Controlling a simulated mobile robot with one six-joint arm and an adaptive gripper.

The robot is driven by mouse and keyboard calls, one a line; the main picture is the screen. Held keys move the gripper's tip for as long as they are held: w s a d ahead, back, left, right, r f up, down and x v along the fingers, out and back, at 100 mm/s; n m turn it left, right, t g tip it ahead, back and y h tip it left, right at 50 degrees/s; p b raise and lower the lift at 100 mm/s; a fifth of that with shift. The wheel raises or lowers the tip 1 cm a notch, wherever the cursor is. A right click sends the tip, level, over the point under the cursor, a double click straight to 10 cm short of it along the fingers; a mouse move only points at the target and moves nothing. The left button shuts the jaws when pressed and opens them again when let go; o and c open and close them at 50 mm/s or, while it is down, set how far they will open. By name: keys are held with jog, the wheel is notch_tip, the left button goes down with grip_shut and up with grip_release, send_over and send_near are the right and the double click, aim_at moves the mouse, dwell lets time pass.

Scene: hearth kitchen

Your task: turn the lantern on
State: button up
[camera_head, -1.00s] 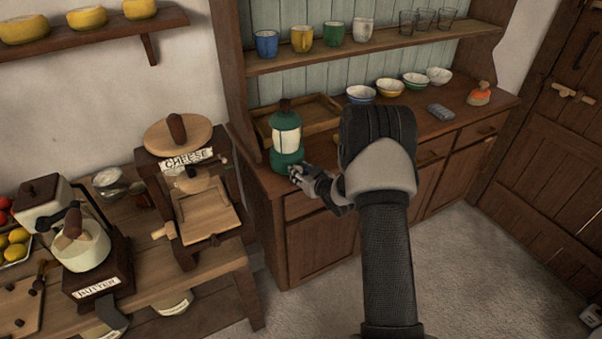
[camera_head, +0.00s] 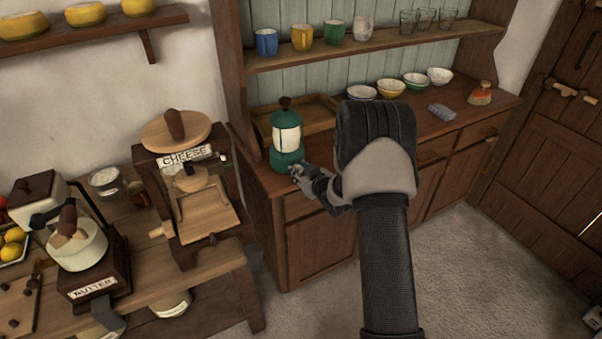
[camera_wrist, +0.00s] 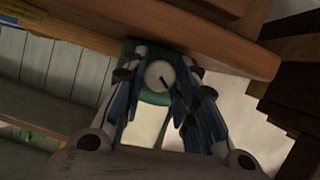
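The green lantern (camera_head: 287,138) with a pale glowing-white glass stands upright on the left end of the dresser counter. In the wrist view its green base (camera_wrist: 133,64) carries a round pale knob (camera_wrist: 160,76) with a dark pointer line. My gripper (camera_head: 297,172) is at the front of the lantern's base. In the wrist view my gripper (camera_wrist: 160,92) has its two fingers on either side of the knob, with a gap between them. I cannot tell if the fingertips touch the knob. In the head view the knob is hidden by my gripper.
A wooden tray (camera_head: 322,108) sits behind the lantern, and bowls (camera_head: 390,88) stand along the counter. Mugs (camera_head: 302,37) and glasses are on the shelf above. The cheese press (camera_head: 200,195) stands on the table to the left. The floor (camera_head: 470,270) in front of the dresser is clear.

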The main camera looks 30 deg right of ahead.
jog(key=o, duration=0.4)
jog(key=shift+o, duration=0.2)
jog(key=v, duration=1.2)
